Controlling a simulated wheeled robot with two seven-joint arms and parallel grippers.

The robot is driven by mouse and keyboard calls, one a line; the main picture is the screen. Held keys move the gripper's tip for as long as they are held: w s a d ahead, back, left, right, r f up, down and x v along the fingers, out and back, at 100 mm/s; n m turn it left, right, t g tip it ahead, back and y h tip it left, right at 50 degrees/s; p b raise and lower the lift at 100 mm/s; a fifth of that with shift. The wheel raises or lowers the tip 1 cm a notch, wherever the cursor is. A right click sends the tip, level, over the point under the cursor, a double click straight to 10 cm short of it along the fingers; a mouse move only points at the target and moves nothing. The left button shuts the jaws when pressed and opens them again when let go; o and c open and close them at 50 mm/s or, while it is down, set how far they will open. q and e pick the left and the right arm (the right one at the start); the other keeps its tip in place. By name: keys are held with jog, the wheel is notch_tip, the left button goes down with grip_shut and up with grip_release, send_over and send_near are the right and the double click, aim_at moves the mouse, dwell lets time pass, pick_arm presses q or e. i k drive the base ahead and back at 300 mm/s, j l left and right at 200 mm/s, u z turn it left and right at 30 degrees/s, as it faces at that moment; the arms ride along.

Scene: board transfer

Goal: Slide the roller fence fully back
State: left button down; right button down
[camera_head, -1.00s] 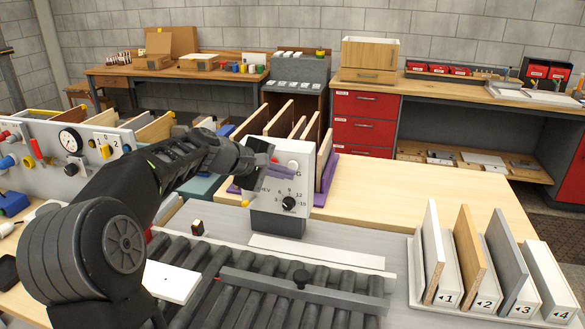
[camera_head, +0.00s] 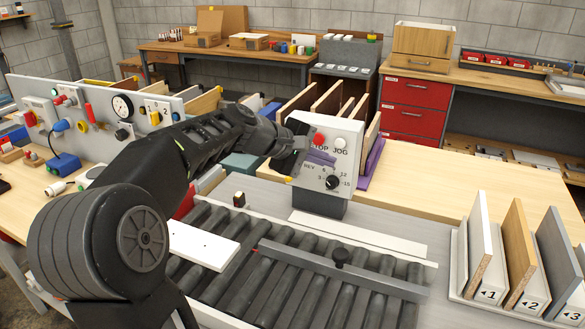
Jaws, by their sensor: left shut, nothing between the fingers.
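My left gripper (camera_head: 290,160) is shut and empty, at the left part of the control box (camera_head: 338,150), well above and behind the fence. I cannot tell whether it touches the box. The box has a red STOP button (camera_head: 319,139), a white JOG button (camera_head: 340,143) and a black dial (camera_head: 332,182). My right gripper is out of view.
A white board (camera_head: 200,245) lies at the left end of the rollers. A pale strip (camera_head: 358,234) lies behind them. A numbered rack (camera_head: 470,292) with upright boards stands at the right. A gauge panel (camera_head: 100,115) stands at the left. The wooden tabletop (camera_head: 440,190) is clear.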

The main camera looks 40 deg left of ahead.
aim_at(336, 268)
jog(key=k, duration=1.5)
